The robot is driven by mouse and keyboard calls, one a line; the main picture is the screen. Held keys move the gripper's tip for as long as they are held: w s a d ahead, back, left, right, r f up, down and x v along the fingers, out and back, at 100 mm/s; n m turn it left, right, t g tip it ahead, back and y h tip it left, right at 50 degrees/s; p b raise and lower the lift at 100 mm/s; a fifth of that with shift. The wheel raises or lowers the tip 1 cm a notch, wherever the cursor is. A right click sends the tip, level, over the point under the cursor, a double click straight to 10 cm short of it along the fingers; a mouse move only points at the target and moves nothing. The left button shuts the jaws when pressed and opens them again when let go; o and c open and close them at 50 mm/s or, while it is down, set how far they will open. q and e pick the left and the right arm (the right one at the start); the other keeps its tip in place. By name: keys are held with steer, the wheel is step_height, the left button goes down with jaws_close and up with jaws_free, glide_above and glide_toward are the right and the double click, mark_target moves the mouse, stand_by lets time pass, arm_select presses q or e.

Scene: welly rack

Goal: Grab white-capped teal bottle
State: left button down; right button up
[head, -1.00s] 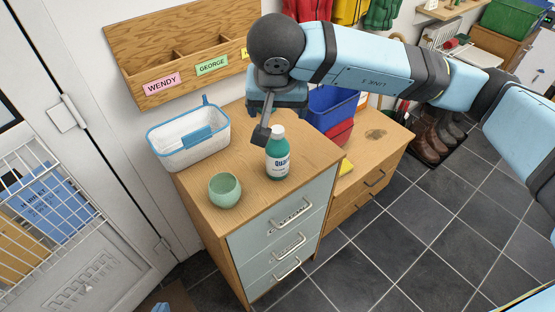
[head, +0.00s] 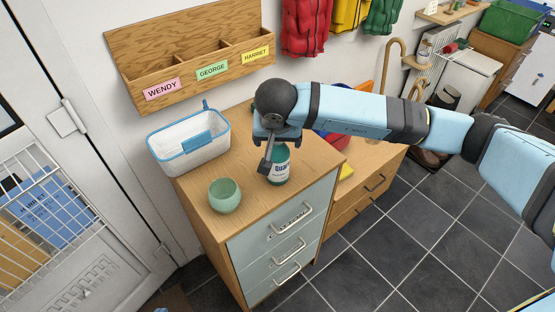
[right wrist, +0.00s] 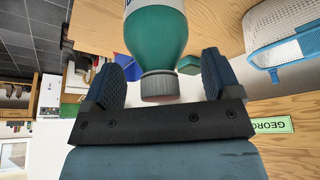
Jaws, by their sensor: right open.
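The teal bottle (head: 281,172) stands upright on the wooden top of the drawer cabinet (head: 225,231). Its cap is hidden by my right arm in the head view. My right gripper (head: 268,158) is at the bottle's upper part. The cap and shoulder lie between the two spread fingers of the right gripper (right wrist: 162,62), with a visible gap on each side. My left gripper is not in view.
A green round cup (head: 225,195) stands left of the bottle. A white basket with blue trim (head: 187,148) sits behind it. A wooden name rack (head: 190,55) hangs on the wall. A lower wooden cabinet (head: 372,188) adjoins on the right.

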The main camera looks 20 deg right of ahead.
steer(key=shift+f, duration=0.15)
steer(key=shift+c, duration=0.4)
steer(key=c, duration=1.4)
